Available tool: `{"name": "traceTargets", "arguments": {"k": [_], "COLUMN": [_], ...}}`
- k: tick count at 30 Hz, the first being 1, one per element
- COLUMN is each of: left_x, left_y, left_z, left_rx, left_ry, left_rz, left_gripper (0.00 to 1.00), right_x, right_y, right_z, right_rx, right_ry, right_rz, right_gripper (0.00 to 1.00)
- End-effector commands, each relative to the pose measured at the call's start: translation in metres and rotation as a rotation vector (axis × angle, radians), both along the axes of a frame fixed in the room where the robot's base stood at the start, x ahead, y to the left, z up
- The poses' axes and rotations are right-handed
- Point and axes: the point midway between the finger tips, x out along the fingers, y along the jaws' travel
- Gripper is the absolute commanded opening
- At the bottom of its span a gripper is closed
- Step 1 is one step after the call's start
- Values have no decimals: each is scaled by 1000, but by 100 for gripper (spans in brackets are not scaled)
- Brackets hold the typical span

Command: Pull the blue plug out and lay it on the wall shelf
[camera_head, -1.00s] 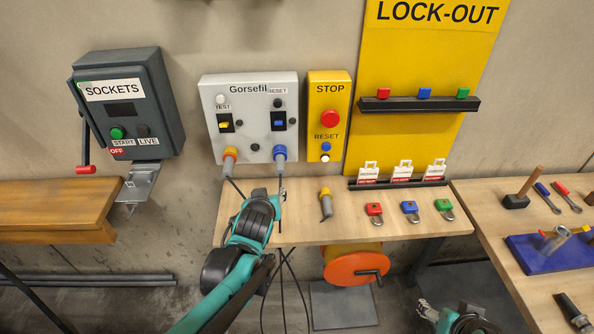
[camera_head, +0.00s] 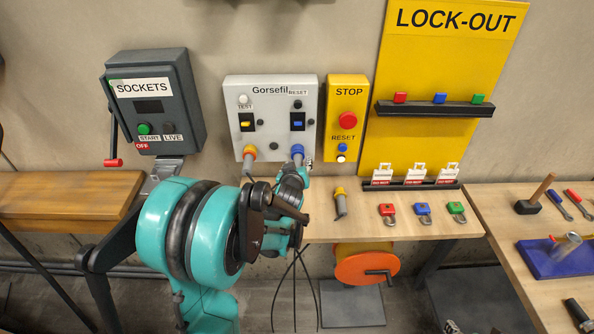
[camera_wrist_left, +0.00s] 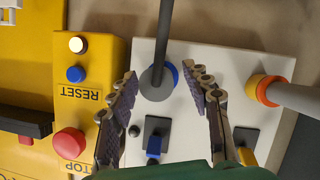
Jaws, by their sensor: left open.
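The blue plug (camera_head: 297,152) sits in the lower right socket of the grey Gorsefil box (camera_head: 271,95). In the left wrist view the plug's grey body and cable (camera_wrist_left: 163,50) lie between the fingers, with a blue ring at its base (camera_wrist_left: 174,74). My left gripper (camera_head: 301,168) is open around the plug, its fingers apart on either side; contact is not visible. Only a sliver of my right gripper (camera_head: 452,327) shows at the bottom edge. A wooden shelf or bench (camera_head: 65,190) runs along the wall at the left; I cannot tell if it is the wall shelf.
An orange plug (camera_head: 249,152) sits left of the blue one. The yellow STOP box (camera_head: 347,115) is close at the right. A yellow-ended plug (camera_head: 340,203) and several padlocks lie on the workbench (camera_head: 365,228). The dark SOCKETS box (camera_head: 155,100) hangs left.

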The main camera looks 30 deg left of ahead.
Motion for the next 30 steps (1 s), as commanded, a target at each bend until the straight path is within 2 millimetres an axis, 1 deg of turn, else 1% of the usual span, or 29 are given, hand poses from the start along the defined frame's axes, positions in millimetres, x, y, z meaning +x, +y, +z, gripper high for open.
{"name": "traceTargets", "arguments": {"k": [9, 11, 12, 15, 22, 30], "left_x": [3, 3, 3, 3, 1, -11], "left_y": [1, 1, 1, 1, 0, -8], "left_z": [-1, -1, -1, -1, -1, -1], "left_rx": [0, 0, 0, 0, 1, -1], "left_ry": [0, 0, 0, 0, 0, 0], "left_rz": [0, 0, 0, 0, -1, -1], "left_gripper": [49, 33, 22, 0, 0, 0], "right_x": [0, 0, 0, 0, 0, 0], "right_y": [0, 0, 0, 0, 0, 0], "right_z": [0, 0, 0, 0, 0, -1], "right_rx": [0, 0, 0, 0, 0, 0], "right_ry": [0, 0, 0, 0, 0, 0], "right_rz": [0, 0, 0, 0, 0, 0], "right_gripper": [67, 67, 67, 67, 67, 67]}}
